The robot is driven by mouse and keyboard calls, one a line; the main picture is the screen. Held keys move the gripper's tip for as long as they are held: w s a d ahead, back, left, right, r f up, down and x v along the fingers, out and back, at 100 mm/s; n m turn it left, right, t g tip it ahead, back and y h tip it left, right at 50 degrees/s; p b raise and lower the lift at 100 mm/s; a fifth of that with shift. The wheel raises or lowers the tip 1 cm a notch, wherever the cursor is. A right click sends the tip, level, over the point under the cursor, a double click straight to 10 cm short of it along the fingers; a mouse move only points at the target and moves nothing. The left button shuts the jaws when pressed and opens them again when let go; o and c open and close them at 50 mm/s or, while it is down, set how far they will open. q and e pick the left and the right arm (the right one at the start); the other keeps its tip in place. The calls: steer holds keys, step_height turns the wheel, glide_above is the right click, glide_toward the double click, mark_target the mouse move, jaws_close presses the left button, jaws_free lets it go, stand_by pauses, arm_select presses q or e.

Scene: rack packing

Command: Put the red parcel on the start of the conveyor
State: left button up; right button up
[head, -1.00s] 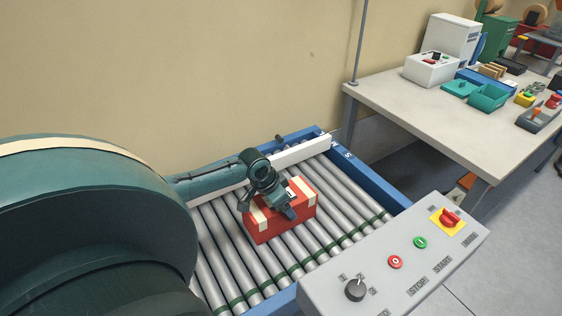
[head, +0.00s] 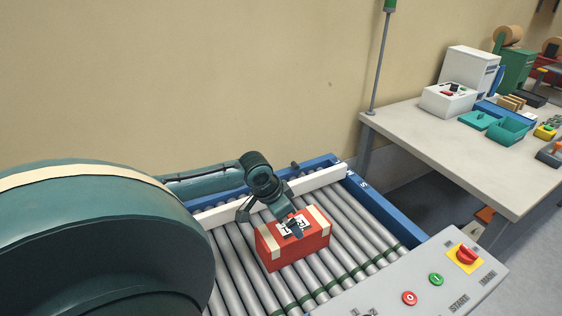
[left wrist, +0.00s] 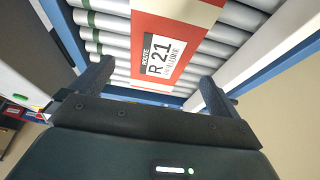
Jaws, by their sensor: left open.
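The red parcel (head: 293,241) rests on the conveyor rollers (head: 238,262) and has cream bands and a white label. In the left wrist view the parcel (left wrist: 194,17) shows its label, which reads "ROUTE R 21". My left gripper (head: 272,224) is just above the parcel's top. In the left wrist view its two fingers (left wrist: 152,82) are spread wide, with the label seen between them and nothing gripped. Whether a finger touches the parcel is hard to tell. My right gripper is not in view.
A grey control panel (head: 432,285) with a red knob and red and green buttons stands at the front right. Blue side rails (head: 385,215) and a white guide (head: 325,182) edge the conveyor. A table (head: 440,143) with bins stands behind right.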

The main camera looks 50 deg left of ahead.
arm_select(q)
steer(key=shift+v, duration=1.9)
